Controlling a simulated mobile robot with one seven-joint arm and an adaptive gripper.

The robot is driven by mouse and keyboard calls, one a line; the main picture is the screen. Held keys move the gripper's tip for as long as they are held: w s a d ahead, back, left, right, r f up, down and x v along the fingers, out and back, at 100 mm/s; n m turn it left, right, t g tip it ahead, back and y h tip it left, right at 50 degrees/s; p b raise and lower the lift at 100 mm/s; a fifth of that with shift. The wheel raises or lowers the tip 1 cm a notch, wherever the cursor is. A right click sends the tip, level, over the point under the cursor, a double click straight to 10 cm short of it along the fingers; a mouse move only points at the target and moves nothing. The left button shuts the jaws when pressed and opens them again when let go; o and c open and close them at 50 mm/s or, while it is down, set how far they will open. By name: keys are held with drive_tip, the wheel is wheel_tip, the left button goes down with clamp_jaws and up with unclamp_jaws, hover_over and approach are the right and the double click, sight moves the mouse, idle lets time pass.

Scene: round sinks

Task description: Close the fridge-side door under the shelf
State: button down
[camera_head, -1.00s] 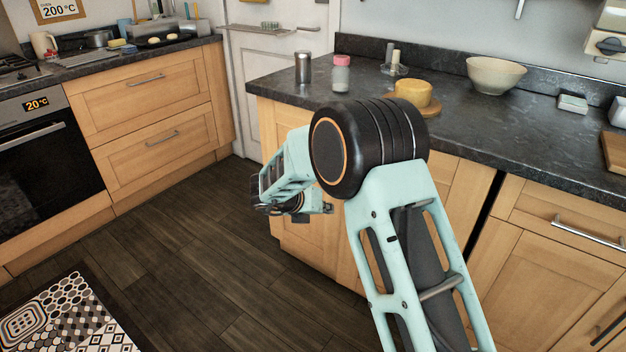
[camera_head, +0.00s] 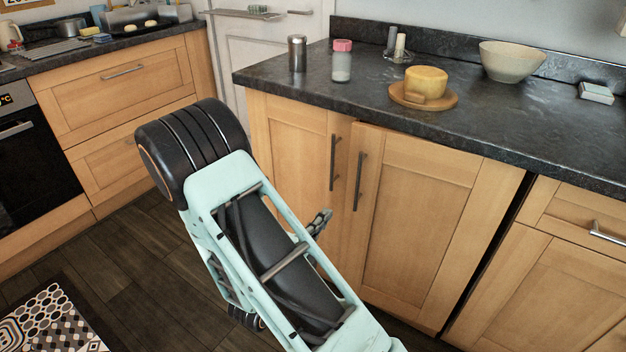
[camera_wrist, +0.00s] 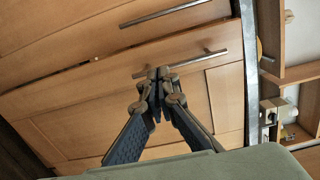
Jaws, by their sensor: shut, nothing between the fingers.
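The base cabinet under the dark worktop has a left wooden door (camera_head: 290,150) and a right wooden door (camera_head: 420,220), with upright handles (camera_head: 333,162) and (camera_head: 358,182) side by side. The right door's top edge looks slightly proud of the left door, so it may be a little ajar; I cannot tell how far. Which door is fridge-side is unclear, as no fridge shows. My gripper (camera_head: 321,221) is partly hidden behind my arm, in front of the doors below the handles. In the wrist view its fingers (camera_wrist: 158,84) are shut and empty, near one bar handle (camera_wrist: 180,63).
The worktop (camera_head: 300,85) holds a metal canister (camera_head: 297,53), a pink-lidded jar (camera_head: 342,61), a cheese on a board (camera_head: 425,84) and a bowl (camera_head: 510,60). A drawer unit (camera_head: 540,270) stands at right. Open floor (camera_head: 150,260) lies at left.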

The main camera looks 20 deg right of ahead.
sight(350, 178)
drive_tip(key=shift+n+t, duration=0.3)
drive_tip(key=shift+n, duration=0.1)
drive_tip(key=b+x, duration=0.2)
drive_tip(key=x, duration=1.2)
drive_tip(key=shift+w+a, duration=0.15)
